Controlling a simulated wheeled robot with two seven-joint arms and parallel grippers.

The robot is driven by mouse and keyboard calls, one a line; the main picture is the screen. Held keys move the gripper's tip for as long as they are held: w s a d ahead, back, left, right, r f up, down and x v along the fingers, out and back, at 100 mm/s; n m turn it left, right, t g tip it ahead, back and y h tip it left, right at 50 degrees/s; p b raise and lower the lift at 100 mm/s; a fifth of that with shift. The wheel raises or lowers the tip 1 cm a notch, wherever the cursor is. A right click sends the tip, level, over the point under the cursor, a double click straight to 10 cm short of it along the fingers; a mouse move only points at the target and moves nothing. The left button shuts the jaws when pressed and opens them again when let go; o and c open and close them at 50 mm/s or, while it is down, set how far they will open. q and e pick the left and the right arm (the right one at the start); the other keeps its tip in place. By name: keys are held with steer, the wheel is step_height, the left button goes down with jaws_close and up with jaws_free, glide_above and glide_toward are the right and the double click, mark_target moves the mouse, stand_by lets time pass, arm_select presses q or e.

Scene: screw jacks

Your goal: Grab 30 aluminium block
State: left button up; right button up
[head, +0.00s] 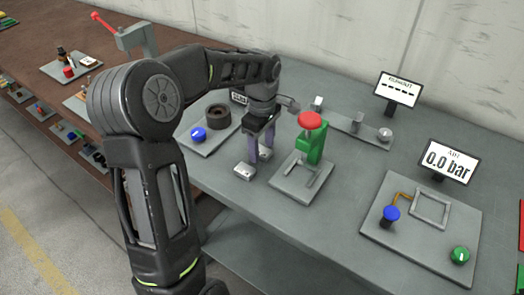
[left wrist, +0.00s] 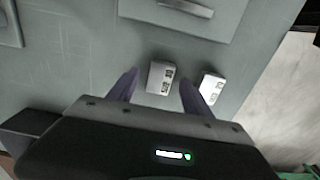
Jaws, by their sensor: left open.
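Two small silver aluminium blocks lie apart on the grey table. In the head view one block (head: 244,172) is at the near left of my left gripper (head: 261,156), and the other block (head: 265,154) is close to its fingertips. In the left wrist view, one block (left wrist: 160,77) shows between the two open purple fingers of my left gripper (left wrist: 159,78). The other block (left wrist: 212,88) shows just beyond the right finger. Both carry dark markings too small to read, so I cannot tell which is the 30. The gripper holds nothing. My right gripper is out of view.
A green press with a red knob (head: 310,120) stands on a grey plate (head: 284,189) right of my left gripper. A plate with a blue knob (head: 198,134) is to the left. A panel (head: 415,240) and a "0.0 bar" display (head: 449,161) are further right.

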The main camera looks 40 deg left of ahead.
arm_select(q)
steer(key=shift+f, duration=0.2)
stand_by(0.5)
jaws_close()
stand_by(0.4)
